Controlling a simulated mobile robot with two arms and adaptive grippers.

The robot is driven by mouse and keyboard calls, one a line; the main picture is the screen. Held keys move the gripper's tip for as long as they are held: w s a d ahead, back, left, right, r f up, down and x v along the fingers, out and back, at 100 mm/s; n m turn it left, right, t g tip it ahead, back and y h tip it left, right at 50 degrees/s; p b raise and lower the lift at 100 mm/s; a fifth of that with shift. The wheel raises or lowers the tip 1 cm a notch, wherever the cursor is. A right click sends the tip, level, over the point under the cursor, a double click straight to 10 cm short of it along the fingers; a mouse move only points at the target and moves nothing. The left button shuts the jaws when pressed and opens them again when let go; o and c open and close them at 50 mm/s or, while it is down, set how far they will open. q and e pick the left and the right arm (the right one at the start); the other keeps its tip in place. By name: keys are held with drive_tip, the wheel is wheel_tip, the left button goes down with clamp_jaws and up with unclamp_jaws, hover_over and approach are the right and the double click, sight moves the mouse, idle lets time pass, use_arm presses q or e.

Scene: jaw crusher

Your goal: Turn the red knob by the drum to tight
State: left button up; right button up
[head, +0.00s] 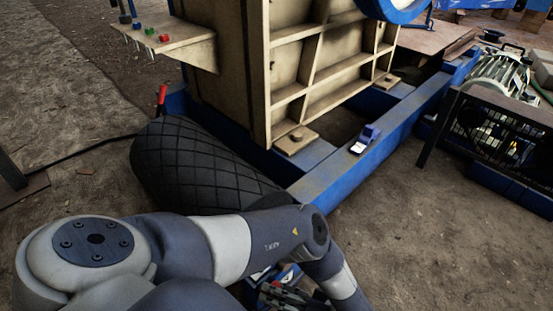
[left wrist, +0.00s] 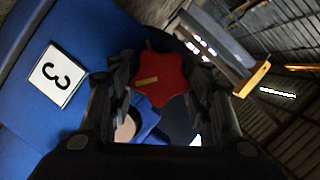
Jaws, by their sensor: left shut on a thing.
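The red star-shaped knob (left wrist: 165,78) with a yellow pointer mark sits between the fingers of my left gripper (left wrist: 158,82) in the left wrist view. The gripper is shut on it, with a dark finger on each side. The black drum (head: 195,165) with a diamond-pattern tread lies beside the blue frame in the head view. My right gripper is in neither view.
A white plate marked 3 (left wrist: 53,77) is on a blue panel beside the knob. Bare ground lies right of the rail.

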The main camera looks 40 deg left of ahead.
use_arm(q)
drive_tip(key=o, duration=1.1)
drive_tip(key=shift+c, duration=0.2)
drive_tip(key=v, duration=0.7)
drive_tip(key=shift+d, duration=0.25)
